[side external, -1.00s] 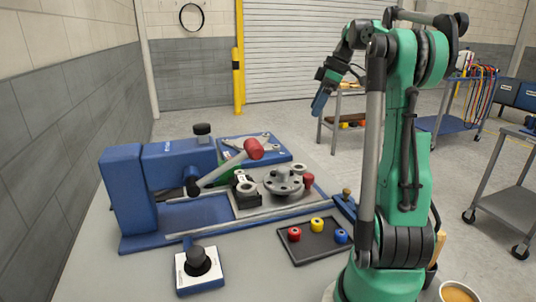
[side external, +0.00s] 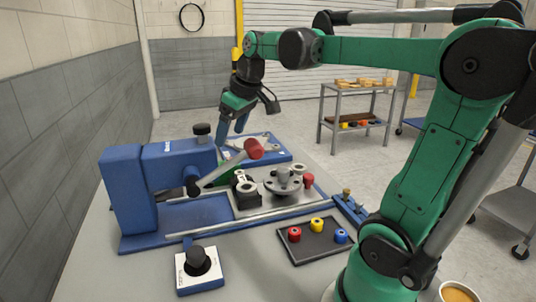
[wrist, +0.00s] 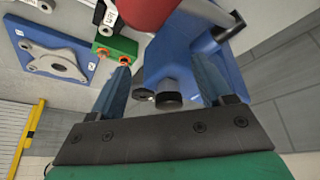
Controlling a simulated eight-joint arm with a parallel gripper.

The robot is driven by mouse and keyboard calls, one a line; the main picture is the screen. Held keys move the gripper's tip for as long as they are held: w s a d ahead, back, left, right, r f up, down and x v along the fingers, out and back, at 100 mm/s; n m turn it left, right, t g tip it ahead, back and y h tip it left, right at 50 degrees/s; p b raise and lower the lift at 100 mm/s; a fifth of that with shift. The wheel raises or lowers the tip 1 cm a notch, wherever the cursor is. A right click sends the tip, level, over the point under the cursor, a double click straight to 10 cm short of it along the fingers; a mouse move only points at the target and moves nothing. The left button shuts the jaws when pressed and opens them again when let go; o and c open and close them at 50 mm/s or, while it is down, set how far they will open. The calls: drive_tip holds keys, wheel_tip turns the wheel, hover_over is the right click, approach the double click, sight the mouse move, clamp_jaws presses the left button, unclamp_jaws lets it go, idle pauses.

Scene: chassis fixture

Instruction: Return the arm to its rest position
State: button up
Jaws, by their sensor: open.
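My arm reaches left across the bench in the side external view, with my gripper (side external: 232,132) pointing down behind and above the blue fixture (side external: 128,190). Its blue fingers are apart with nothing between them. In the wrist view, my gripper (wrist: 160,68) is also open and empty, with the fixture's blue body (wrist: 185,45) and a black knob beyond the fingers. A red-headed lever (side external: 254,149) slants up from the fixture close to the gripper in the side view; I cannot tell the exact gap.
A dark tray (side external: 313,250) holds red, yellow and blue pieces. A black-knobbed box (side external: 199,272) stands at the front. A blue plate with a grey part (side external: 270,150) lies behind the fixture. A cart (side external: 352,95) stands behind. The air above the bench's middle is open.

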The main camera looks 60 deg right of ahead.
drive_tip(key=a+f+m+t, duration=0.1)
drive_tip(key=a+f+t, duration=0.15)
drive_tip(key=a, duration=0.95)
drive_tip(key=s+f+n, duration=0.1)
drive_tip(key=s+f, duration=0.3)
drive_tip(key=f, duration=0.1)
drive_tip(key=shift+s+a+f, duration=0.15)
drive_tip(key=shift+s+a, duration=0.15)
drive_tip(key=shift+s, duration=0.1)
